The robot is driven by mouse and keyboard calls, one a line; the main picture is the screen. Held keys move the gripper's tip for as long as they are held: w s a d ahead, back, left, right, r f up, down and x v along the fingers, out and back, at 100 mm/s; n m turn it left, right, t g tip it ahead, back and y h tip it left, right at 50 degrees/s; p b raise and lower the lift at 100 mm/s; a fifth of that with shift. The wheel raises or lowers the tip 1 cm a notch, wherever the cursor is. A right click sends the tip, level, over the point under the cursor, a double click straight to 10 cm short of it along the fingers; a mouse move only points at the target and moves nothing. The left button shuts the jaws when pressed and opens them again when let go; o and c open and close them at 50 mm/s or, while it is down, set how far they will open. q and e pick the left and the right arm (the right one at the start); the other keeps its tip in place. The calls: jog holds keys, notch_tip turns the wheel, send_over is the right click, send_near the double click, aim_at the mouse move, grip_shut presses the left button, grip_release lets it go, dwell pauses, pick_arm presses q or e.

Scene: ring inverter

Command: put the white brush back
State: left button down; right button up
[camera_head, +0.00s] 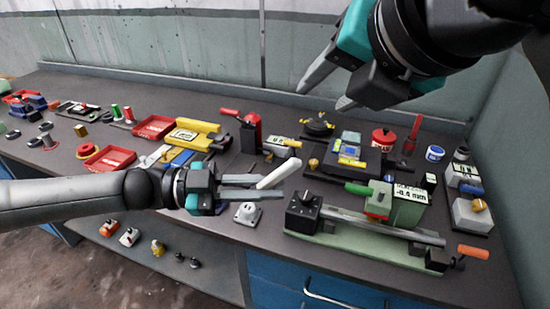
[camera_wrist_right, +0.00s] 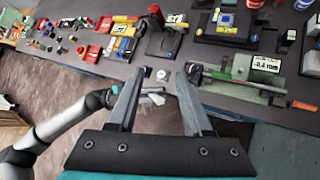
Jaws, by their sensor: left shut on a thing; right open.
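The white brush (camera_head: 279,174) is a pale bar slanting up to the right between the fingers of my left gripper (camera_head: 268,187). My left gripper is shut on it and holds it above the front middle of the bench. The brush also shows in the right wrist view (camera_wrist_right: 156,99), small and partly hidden by the gripper. My right gripper (camera_head: 322,97) is open and empty, high above the back right of the bench.
A green machine with a long bar (camera_head: 365,228) and an orange handle (camera_head: 473,252) fills the front right. A red-handled press (camera_head: 250,131), yellow block (camera_head: 192,134) and red trays (camera_head: 110,159) stand left and behind. The bench's front edge is close.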

jog(key=w+a+r+t+y, duration=0.3)
jog(key=w+a+r+y, duration=0.1)
jog(key=w+r+y, duration=0.3)
jog(key=w+d+r+n+t+y, duration=0.2)
jog(key=w+d+r+t+y, duration=0.25)
jog(key=w+r, duration=0.3)
jog(key=n+g+y, duration=0.3)
jog(key=n+g, duration=1.6)
jog(key=n, duration=0.5)
send_near(269, 176)
jog(key=a, duration=0.6)
jog(key=s+a, duration=0.1)
jog(key=a, duration=0.3)
jog(key=shift+s+f, duration=0.1)
